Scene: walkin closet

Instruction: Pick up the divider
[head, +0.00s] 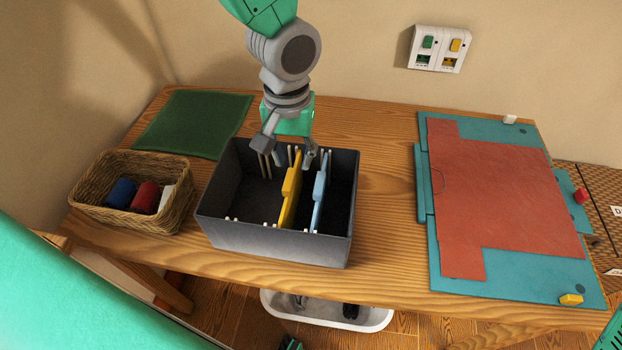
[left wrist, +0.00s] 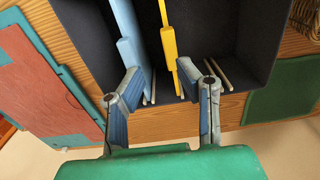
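A dark grey box (head: 272,246) on the wooden table holds two upright dividers, one yellow (head: 291,188) and one pale blue (head: 319,192). Both also show in the left wrist view, yellow (left wrist: 168,42) and blue (left wrist: 127,38). My left gripper (head: 289,153) is over the box's back edge, with its fingers spread and pointing down. In the left wrist view my left gripper (left wrist: 160,88) is open; the blue divider lies near its left finger and the yellow one near its right finger. Neither divider is clearly gripped. My right gripper is not in view.
A wicker basket (head: 91,194) with rolled cloths stands left of the box. A green mat (head: 190,122) lies behind it. A teal board with a red sheet (head: 490,200) lies on the right. Thin pegs line the box's front and back walls. Table right of the box is clear.

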